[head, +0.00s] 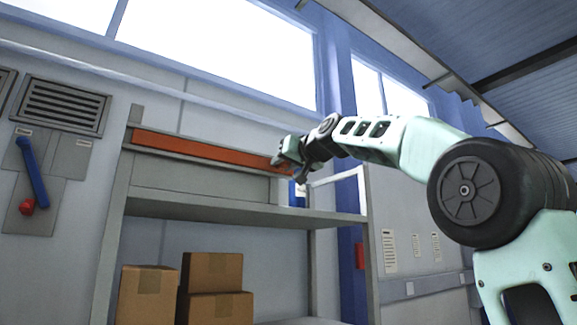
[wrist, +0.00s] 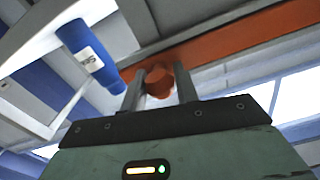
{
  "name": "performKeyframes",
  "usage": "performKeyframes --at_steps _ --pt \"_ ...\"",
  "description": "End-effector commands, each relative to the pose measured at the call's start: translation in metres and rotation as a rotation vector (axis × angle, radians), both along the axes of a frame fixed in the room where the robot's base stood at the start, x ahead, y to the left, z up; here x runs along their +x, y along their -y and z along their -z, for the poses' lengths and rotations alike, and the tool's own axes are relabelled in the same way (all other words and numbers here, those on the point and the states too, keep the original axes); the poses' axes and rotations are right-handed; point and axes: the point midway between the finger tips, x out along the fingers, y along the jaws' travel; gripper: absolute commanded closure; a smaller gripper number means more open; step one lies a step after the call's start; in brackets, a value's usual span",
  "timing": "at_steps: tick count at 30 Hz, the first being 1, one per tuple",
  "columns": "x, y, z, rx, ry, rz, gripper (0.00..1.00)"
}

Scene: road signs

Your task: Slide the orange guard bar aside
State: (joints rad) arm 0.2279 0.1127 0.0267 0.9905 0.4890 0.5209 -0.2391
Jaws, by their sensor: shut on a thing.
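The orange guard bar (head: 205,148) runs level along the upper part of the grey shelf rack in the head view. It also crosses the wrist view (wrist: 235,45) from the upper right to the middle. My gripper (head: 283,157) is at the bar's right end in the head view. In the wrist view my gripper (wrist: 160,86) has its two fingers on either side of an orange knob (wrist: 158,80) on the bar and is shut on it. The knob is hidden behind my gripper in the head view.
A blue cylinder (wrist: 88,52) with a white label stands close beside my fingers; part of it shows in the head view (head: 297,193). The grey rack (head: 215,206) has several cardboard boxes (head: 212,272) below. A blue lever (head: 31,172) is on the left wall.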

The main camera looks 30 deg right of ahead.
Motion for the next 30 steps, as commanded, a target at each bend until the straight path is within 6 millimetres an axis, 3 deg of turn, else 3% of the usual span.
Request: performKeyframes --at_steps 16,17,18,30 --pt "-0.0001 -0.0045 0.0001 0.001 -0.001 -0.005 1.00" --pt "-0.0001 -0.0047 0.0001 0.001 -0.001 -0.005 0.61" --pt "-0.0001 -0.0046 0.0001 0.001 -0.001 -0.005 0.50" --pt "-0.0074 -0.0019 0.0013 0.000 0.002 0.000 0.50"
